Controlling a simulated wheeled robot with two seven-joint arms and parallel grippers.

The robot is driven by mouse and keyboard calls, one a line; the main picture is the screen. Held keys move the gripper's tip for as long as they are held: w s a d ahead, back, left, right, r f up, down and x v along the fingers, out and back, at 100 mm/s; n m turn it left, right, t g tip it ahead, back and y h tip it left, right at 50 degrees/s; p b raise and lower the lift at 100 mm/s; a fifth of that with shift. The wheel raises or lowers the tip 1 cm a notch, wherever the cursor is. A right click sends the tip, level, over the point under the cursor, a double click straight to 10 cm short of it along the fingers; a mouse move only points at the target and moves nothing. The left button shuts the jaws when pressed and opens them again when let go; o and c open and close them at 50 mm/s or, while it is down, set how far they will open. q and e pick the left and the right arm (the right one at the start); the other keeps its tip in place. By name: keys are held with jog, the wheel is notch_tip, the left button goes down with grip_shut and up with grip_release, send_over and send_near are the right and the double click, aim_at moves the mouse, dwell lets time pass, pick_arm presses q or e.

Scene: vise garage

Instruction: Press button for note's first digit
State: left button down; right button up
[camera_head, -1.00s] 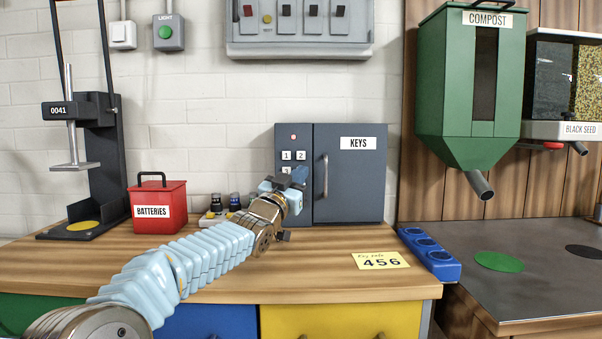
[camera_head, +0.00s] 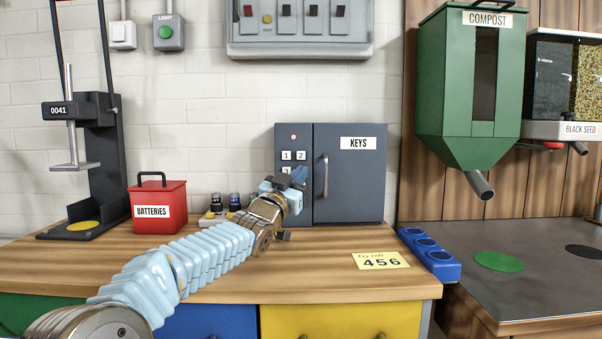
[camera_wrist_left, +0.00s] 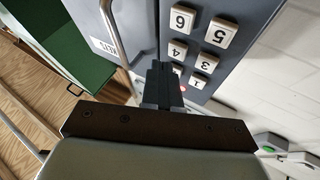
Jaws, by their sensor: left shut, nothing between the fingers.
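The yellow note (camera_head: 381,260) lies on the bench and reads 456. The dark grey key cabinet (camera_head: 360,190) stands against the wall, with a keypad on its left part. The head view shows buttons 1 (camera_head: 286,156), 2 and 3; the rest are hidden behind my arm. My left gripper (camera_head: 292,178) is shut and empty in front of the keypad. In the left wrist view, its fingertips (camera_wrist_left: 159,68) are beside button 4 (camera_wrist_left: 177,50), with 6 (camera_wrist_left: 182,19), 5 (camera_wrist_left: 221,34) and 3 (camera_wrist_left: 206,63) nearby. I cannot tell whether they touch anything. My right gripper is out of view.
The cabinet's door handle (camera_head: 324,176) is just right of my gripper. A red batteries box (camera_head: 158,208) and small dark-topped items stand to the left. A blue tray with round cups (camera_head: 430,254) sits at the bench's right edge. The bench around the note is clear.

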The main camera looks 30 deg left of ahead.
pick_arm(q)
jog(key=shift+w+a, duration=0.1)
jog(key=shift+w+a, duration=0.15)
jog(key=shift+w, duration=0.1)
jog(key=shift+w+a+p, duration=0.25)
jog(key=shift+w+p, duration=0.1)
jog(key=shift+p, duration=0.2)
dwell(0.6)
dwell(0.3)
jog(key=shift+s+d+f+b, duration=0.15)
jog(key=shift+s+d+b, duration=0.15)
jog(key=shift+b, duration=0.3)
jog(key=shift+s+d+b, duration=0.2)
jog(key=shift+s+b, duration=0.1)
jog(key=shift+s, duration=0.1)
